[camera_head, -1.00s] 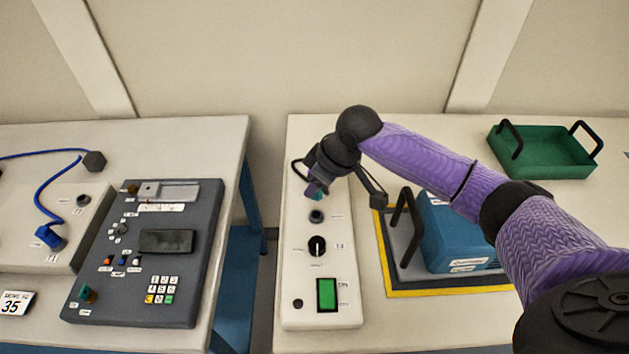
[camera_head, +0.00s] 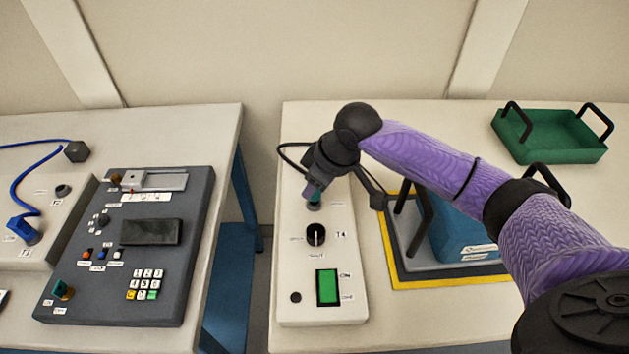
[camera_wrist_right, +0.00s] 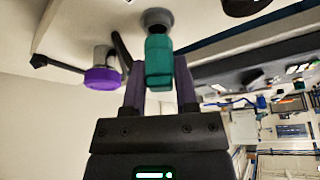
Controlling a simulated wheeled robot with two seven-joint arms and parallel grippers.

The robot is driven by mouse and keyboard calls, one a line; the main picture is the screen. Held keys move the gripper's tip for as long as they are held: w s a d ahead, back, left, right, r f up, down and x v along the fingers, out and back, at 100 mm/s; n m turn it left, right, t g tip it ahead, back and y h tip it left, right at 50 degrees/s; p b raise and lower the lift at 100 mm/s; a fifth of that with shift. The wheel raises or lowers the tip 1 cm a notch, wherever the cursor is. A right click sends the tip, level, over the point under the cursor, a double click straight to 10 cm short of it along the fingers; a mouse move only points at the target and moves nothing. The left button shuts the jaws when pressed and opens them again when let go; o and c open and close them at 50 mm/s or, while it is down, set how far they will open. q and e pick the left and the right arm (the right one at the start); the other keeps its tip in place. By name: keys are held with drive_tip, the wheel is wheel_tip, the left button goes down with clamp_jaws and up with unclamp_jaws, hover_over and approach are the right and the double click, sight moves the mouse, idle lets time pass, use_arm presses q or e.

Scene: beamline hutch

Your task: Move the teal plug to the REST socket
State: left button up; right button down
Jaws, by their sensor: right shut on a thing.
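The teal plug (camera_wrist_right: 159,62) is between the purple fingers of my right gripper (camera_wrist_right: 160,88), which is shut on it in the right wrist view. The plug's far end meets a round grey socket (camera_wrist_right: 157,18); how deep it sits I cannot tell. I cannot read any REST label there. My left gripper is out of view.
The white box also has a black knob (camera_head: 316,235) and a green switch (camera_head: 327,287). A blue case (camera_head: 465,240) stands to the right, with a green tray (camera_head: 550,138) behind. In the wrist view a purple-rimmed post (camera_wrist_right: 102,77) is left of the plug. A grey console (camera_head: 150,280) is at left.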

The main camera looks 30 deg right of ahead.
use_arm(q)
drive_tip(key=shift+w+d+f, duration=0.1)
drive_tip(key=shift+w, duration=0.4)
use_arm(e)
drive_tip(key=shift+f, duration=0.3)
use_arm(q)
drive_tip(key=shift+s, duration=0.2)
use_arm(e)
drive_tip(key=shift+f, duration=0.2)
